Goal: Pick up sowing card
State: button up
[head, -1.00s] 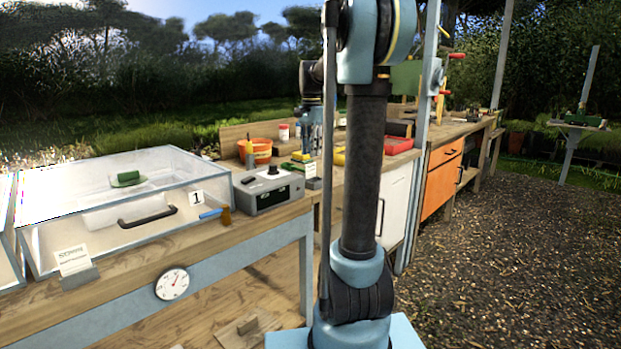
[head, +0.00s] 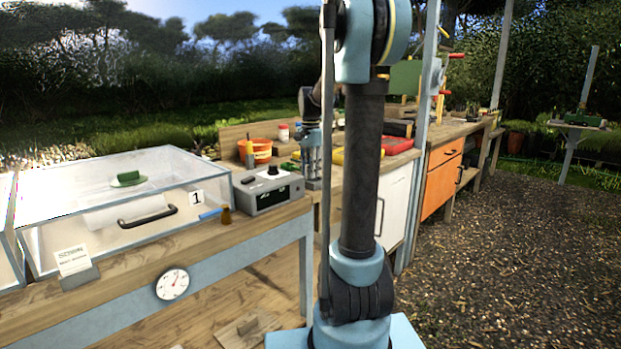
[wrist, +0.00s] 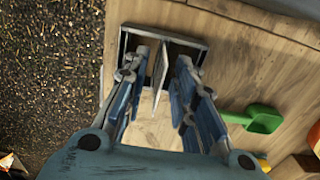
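A thin pale card (wrist: 160,66) stands on edge in a grey holder (wrist: 186,40) in the wrist view; its printed face is not readable. My gripper (wrist: 162,68) is open, with one finger on each side of the card and gaps showing between. In the head view my gripper (head: 312,165) is low over the far bench, partly behind my arm, and covers the card there. Another white card (head: 72,260), with print that looks like "SOWN", leans in a grey holder on the near bench at the left.
A green scoop (wrist: 262,118) lies to the right of the holder in the wrist view. An orange pot (head: 262,149) stands behind my gripper. A clear-sided box (head: 70,235) and grey device (head: 268,192) occupy the near bench. The bench edge and gravel lie left in the wrist view.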

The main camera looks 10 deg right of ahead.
grip_shut()
jog(key=shift+r, duration=0.15)
